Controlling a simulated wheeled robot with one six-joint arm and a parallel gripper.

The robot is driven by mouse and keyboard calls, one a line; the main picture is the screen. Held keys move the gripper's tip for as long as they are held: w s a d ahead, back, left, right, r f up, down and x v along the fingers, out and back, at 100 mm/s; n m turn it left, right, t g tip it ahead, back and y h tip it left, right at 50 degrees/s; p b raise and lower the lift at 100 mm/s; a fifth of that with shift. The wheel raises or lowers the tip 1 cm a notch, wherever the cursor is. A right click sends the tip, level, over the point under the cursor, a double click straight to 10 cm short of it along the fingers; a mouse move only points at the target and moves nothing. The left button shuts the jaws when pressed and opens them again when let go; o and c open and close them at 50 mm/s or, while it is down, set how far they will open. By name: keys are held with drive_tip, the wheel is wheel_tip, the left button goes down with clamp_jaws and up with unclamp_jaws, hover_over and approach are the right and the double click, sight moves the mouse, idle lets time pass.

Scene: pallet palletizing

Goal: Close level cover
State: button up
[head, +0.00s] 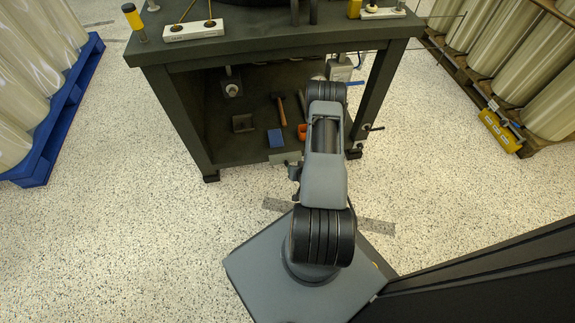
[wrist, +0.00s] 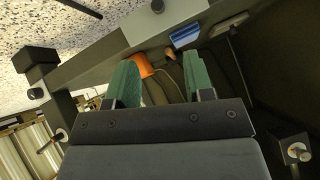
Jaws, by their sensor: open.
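I cannot make out for certain which thing is the level cover. My gripper (wrist: 162,82) shows in the wrist view with two green fingers apart and nothing between them. Behind the fingers are the dark shelf of the workbench and an orange thing (wrist: 144,66), just right of the left finger. In the head view my arm reaches forward to the workbench (head: 270,60), and its links hide the gripper. A grey box with a knob (head: 340,68) shows beside the arm's far end, under the bench top.
The lower shelf holds a hammer (head: 281,108), a blue box (head: 276,138) and an orange thing (head: 302,131). Small dark handles (head: 371,127) stick out at the right leg. A blue pallet (head: 62,105) stands left, a wooden pallet (head: 470,80) right.

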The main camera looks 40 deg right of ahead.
sight(286, 162)
drive_tip(key=shift+s+f+b+x, duration=0.1)
drive_tip(key=shift+b+x, duration=1)
drive_tip(key=shift+x, duration=1.2)
drive_tip(key=shift+s+f+b+x, duration=0.15)
drive_tip(key=shift+b+x, duration=0.9)
drive_tip(key=shift+x, duration=1.25)
drive_tip(key=shift+s+f+b+x, duration=0.1)
drive_tip(key=shift+b+x, duration=1)
drive_tip(key=shift+x, duration=1.25)
drive_tip(key=shift+a, duration=0.1)
drive_tip(key=shift+c, duration=0.3)
